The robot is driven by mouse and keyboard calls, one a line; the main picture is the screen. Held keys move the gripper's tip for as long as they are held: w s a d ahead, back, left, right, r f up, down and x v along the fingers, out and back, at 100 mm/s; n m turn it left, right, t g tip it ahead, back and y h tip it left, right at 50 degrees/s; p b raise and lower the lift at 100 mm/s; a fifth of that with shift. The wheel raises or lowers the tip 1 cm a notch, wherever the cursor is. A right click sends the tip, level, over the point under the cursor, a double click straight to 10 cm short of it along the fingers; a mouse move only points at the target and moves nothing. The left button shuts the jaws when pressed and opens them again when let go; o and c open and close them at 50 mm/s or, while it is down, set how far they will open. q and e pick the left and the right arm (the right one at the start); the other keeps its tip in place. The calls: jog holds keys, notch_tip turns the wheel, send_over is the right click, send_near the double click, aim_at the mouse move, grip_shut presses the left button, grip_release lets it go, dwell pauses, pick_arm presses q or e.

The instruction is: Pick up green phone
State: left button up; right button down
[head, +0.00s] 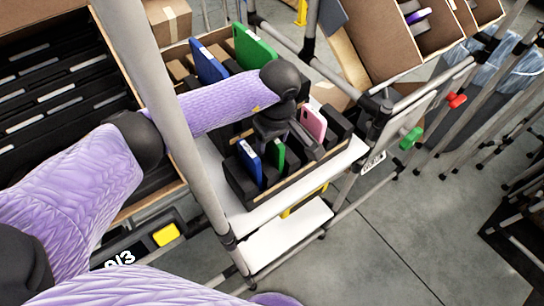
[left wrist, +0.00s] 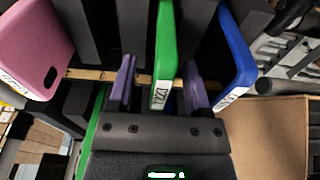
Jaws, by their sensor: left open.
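The green phone (head: 278,155) stands upright in a slot of a dark foam rack, between a blue phone (head: 250,161) and a pink phone (head: 313,121). My left gripper (head: 268,138) is above the rack, close over the green phone. In the left wrist view the green phone (left wrist: 165,48) with its white label lies between the purple-padded fingers of the left gripper (left wrist: 159,88). The fingers are open, with gaps visible on both sides of the phone. The blue phone (left wrist: 236,52) and pink phone (left wrist: 36,48) flank it. My right gripper is not in view.
A larger blue item (head: 208,62) and green item (head: 254,47) stand behind the gripper. A white shelf edge (head: 290,194) fronts the rack. A grey post (head: 165,90) stands left of the rack. Tilted cartons (head: 376,50) are at the upper right.

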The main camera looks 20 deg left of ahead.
pick_arm(q)
notch_tip(320, 180, down, 2)
jog(key=shift+f, duration=0.1)
jog(key=shift+a, duration=0.1)
grip_shut()
dwell(0.4)
